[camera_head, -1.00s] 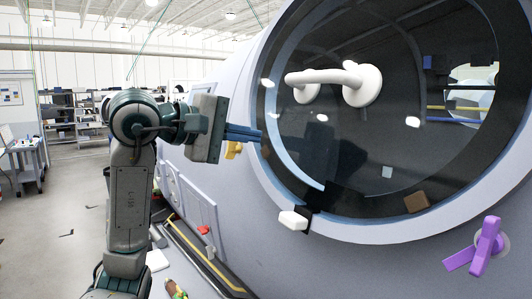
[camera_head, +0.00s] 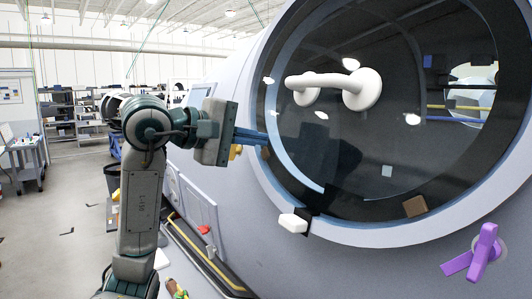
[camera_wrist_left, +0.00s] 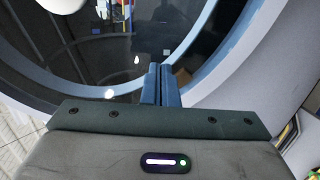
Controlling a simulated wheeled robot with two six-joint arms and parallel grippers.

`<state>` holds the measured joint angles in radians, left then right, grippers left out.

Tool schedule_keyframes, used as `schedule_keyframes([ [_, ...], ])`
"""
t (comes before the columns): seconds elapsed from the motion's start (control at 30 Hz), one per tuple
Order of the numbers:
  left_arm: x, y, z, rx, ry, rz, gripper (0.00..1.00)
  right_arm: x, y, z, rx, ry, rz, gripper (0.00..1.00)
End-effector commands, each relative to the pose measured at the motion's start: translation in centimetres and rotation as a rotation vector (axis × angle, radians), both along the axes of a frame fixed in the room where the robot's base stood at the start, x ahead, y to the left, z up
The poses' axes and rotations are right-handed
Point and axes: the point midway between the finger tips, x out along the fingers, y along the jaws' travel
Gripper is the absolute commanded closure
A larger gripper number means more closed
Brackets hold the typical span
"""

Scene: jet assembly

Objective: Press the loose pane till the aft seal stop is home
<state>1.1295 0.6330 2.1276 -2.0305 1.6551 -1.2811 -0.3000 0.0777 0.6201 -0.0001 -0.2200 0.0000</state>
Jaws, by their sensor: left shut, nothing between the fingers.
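The pane (camera_head: 340,135) is a large dark round window with a white handle (camera_head: 335,83) on it, set in a pale blue-grey ring in the hull. It also shows in the left wrist view (camera_wrist_left: 120,60). My left gripper (camera_head: 266,138) has its blue fingers shut and empty, with the tips at the window's left rim. In the left wrist view its fingertips (camera_wrist_left: 160,68) lie over the rim's edge; I cannot tell whether they touch. A white block (camera_head: 293,223) sits on the lower left rim and a brown block (camera_head: 415,206) on the lower right. I cannot tell which part is the aft seal stop.
A purple knob (camera_head: 482,250) stands on the hull at the lower right. A yellow part (camera_head: 236,152) is partly hidden behind my left gripper. Hull panels with a red latch (camera_head: 204,229) lie below my arm. Shelves (camera_head: 75,110) stand far back, with open floor at the left.

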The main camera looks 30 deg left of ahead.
Motion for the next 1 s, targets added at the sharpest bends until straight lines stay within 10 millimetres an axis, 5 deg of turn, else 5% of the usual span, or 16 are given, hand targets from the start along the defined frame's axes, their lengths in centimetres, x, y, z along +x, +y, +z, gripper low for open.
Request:
schedule_keyframes([
  [1.0,1.3,-0.7,-0.4,-0.001,0.001,-0.001,1.0,0.0,-0.3,0.8,-0.004,0.0,0.001,0.64],
])
